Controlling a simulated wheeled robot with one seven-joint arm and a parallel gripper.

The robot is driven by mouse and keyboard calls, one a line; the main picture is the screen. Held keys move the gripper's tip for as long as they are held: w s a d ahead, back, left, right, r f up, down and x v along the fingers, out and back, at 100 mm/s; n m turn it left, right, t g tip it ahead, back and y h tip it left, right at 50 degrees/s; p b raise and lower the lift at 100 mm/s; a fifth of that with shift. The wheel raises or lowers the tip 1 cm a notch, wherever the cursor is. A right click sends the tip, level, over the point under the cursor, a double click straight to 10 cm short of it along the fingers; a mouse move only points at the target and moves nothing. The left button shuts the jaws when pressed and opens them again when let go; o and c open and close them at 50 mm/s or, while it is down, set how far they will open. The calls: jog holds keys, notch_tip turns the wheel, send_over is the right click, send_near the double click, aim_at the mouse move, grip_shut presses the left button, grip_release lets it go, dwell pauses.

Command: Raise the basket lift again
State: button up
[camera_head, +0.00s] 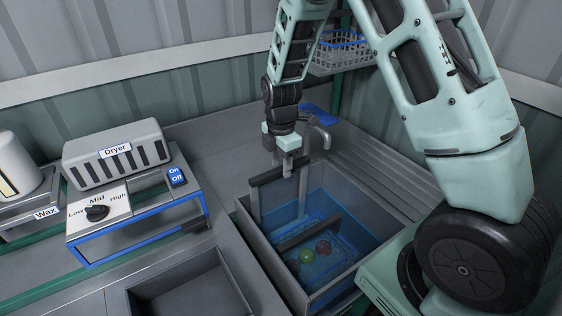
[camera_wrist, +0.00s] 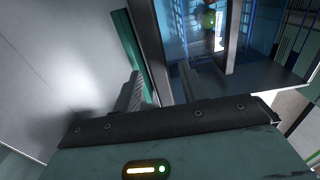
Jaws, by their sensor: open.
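The basket lift has a dark handle bar (camera_head: 265,179) on grey uprights at the sink tank. Its basket sits low in the blue water, with a green tomato (camera_head: 306,257) and a red tomato (camera_head: 323,248) in it. My gripper (camera_head: 288,168) is pointing down at the handle bar. In the wrist view my gripper (camera_wrist: 163,90) is open, and a dark bar (camera_wrist: 150,45) runs between its two fingers. I cannot tell whether the fingers touch it. The green tomato (camera_wrist: 209,20) also shows there. The lower part of the lift is under water.
The tank (camera_head: 262,245) is set in a grey counter, with a tap (camera_head: 322,130) behind it. A dryer (camera_head: 115,153) with a dial and a blue on/off switch (camera_head: 176,177) stands left. An empty basin (camera_head: 190,295) is in front.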

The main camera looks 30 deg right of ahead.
jog(key=shift+f, duration=0.15)
grip_shut()
notch_tip(320, 180, up, 19)
jog(key=p, duration=1)
jog(key=shift+w, duration=0.15)
grip_release()
